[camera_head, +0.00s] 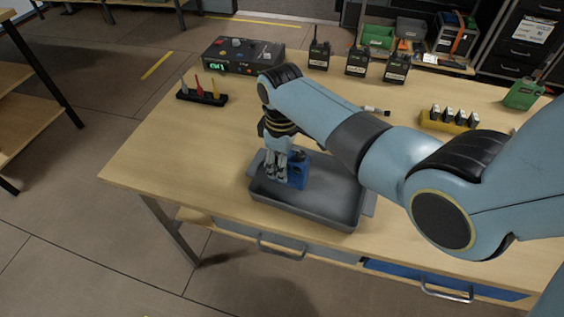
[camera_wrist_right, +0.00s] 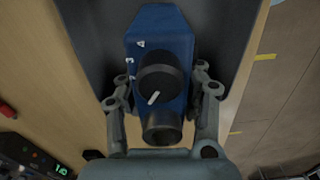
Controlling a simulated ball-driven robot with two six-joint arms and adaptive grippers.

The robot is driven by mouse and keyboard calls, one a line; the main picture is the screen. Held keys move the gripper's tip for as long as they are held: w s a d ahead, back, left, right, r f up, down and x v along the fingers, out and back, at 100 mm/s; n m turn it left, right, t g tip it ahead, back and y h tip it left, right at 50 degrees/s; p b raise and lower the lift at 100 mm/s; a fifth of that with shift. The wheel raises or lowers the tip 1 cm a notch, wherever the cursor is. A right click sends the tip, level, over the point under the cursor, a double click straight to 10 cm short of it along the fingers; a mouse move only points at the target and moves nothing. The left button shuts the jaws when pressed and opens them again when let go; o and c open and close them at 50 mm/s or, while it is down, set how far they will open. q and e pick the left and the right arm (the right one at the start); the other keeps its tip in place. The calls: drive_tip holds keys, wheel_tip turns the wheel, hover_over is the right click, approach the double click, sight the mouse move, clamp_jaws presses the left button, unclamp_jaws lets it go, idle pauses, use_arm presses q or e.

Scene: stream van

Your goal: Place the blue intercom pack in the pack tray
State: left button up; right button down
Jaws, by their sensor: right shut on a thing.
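The blue intercom pack (camera_head: 298,172) is between the fingers of my right gripper (camera_head: 277,170), at the left part of the grey pack tray (camera_head: 318,212). In the right wrist view the blue pack (camera_wrist_right: 160,60) shows its black knob and a dark round stub, with a finger of my right gripper (camera_wrist_right: 162,95) on each side. The grey tray (camera_wrist_right: 90,35) lies behind it there. The pack looks upright and low in the tray; whether it touches the tray floor I cannot tell. My left gripper is not in view.
A black box with a green display (camera_head: 243,56) and a rack of coloured tools (camera_head: 202,95) stand at the back left. Several black packs (camera_head: 357,61) stand along the back. A yellow battery holder (camera_head: 448,122) and a green pack (camera_head: 523,93) are right. The table's left part is clear.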

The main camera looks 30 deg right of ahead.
drive_tip(key=c, duration=1.3)
unclamp_jaws()
drive_tip(key=shift+f, duration=0.15)
drive_tip(key=o, duration=0.5)
drive_tip(key=shift+c, duration=0.2)
drive_tip(key=shift+r, duration=0.25)
wheel_tip(320, 180, up, 12)
drive_tip(key=shift+f+p, duration=0.1)
drive_tip(key=shift+p, duration=0.35)
